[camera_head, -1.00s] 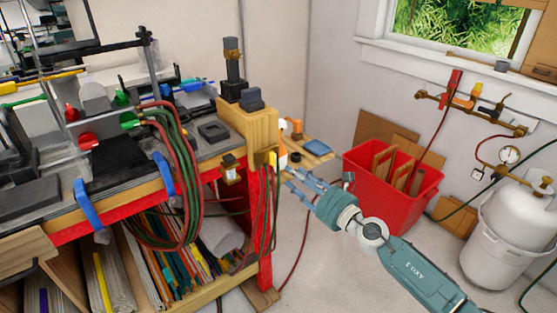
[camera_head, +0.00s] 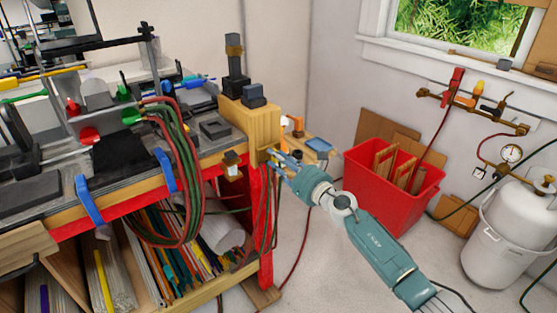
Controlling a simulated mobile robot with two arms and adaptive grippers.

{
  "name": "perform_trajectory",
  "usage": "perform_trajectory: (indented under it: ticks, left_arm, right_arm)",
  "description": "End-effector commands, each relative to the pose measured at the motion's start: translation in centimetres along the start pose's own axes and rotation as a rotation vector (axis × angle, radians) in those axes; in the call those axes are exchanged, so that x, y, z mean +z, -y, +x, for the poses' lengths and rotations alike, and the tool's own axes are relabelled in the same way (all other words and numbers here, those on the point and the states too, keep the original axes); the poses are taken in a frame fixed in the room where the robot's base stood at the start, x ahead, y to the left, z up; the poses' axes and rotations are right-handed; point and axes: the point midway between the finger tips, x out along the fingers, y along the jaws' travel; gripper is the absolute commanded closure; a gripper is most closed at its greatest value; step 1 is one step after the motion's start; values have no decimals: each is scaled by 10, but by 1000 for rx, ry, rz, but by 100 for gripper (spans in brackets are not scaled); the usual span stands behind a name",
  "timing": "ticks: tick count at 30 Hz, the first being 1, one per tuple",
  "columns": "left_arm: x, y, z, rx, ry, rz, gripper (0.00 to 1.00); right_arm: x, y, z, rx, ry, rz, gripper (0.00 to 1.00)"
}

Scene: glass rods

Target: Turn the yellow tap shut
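The yellow tap (camera_head: 268,156) is a small yellow piece at the right end of the workbench, just below the wooden block, and is partly hidden by my gripper. My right gripper (camera_head: 273,162) reaches in from the lower right, with its fingertips at the tap. The fingers overlap the tap in this view. I cannot tell whether they touch it or how far apart they are. My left gripper is not in view.
The workbench (camera_head: 60,221) fills the left, with red and green hoses hanging at its front. A red crate (camera_head: 382,199) stands on the floor behind my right arm. A white gas cylinder (camera_head: 510,240) stands at the far right.

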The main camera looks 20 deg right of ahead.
Motion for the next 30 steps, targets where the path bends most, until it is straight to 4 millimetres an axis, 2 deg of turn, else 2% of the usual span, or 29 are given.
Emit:
perform_trajectory:
  ticks: [1,3,17,30]
  left_arm:
    - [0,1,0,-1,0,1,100]
    - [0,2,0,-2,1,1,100]
    - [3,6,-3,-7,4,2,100]
    - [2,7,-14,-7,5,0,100]
  right_arm:
    - [0,0,0,0,0,0,86]
    - [0,0,0,0,0,0,100]
    - [1,0,0,0,-1,68,100]
    - [2,2,0,0,-2,423,100]
